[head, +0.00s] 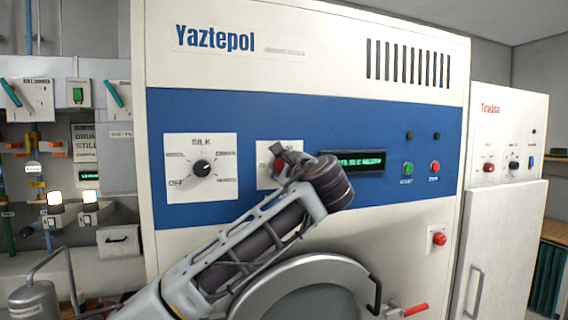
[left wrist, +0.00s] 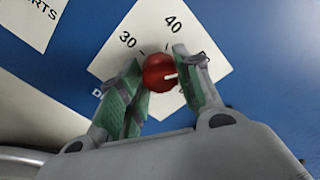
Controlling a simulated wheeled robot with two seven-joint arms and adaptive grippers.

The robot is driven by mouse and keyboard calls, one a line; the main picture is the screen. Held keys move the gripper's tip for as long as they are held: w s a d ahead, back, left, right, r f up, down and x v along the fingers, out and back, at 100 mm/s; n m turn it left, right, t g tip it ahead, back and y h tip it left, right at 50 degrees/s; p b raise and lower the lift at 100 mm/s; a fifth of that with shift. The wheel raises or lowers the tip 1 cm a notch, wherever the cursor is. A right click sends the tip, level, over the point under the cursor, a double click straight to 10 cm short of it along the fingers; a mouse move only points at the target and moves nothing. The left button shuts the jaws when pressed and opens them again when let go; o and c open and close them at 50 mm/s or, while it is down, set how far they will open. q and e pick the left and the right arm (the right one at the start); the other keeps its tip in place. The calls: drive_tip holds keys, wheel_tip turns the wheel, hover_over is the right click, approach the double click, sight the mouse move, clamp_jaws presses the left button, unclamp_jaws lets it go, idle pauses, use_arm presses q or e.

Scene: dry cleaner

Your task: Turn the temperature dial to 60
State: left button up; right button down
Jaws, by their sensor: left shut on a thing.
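The temperature dial is a round red knob (left wrist: 159,72) with a white pointer line, on a white plate (left wrist: 122,22) in the left wrist view. The marks 30 and 40 show on the plate; the other marks are hidden by my fingers. The pointer line points to the right in that view. My left gripper (left wrist: 163,82) has its green-padded fingers on both sides of the knob, shut on it. In the head view the dial's plate (head: 263,181) is mostly covered by my left gripper (head: 282,164) and arm. My right gripper is not in view.
Left of it is a black dial (head: 202,168) on a plate headed SILK. To the right are a green display (head: 358,161), a green button (head: 408,168) and a red button (head: 434,167). A round door (head: 300,285) lies below my arm.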

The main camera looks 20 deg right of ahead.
use_arm(q)
drive_tip(key=shift+d+f+m+p, duration=0.1)
drive_tip(key=shift+m+p, duration=0.9)
drive_tip(key=shift+m, duration=2.15)
drive_tip(key=shift+f+m+p, duration=0.1)
drive_tip(key=shift+m+p, duration=0.85)
drive_tip(key=shift+m, duration=2.2)
drive_tip(key=o, duration=1.1)
drive_tip(key=shift+r, duration=0.1)
drive_tip(key=shift+c, duration=0.2)
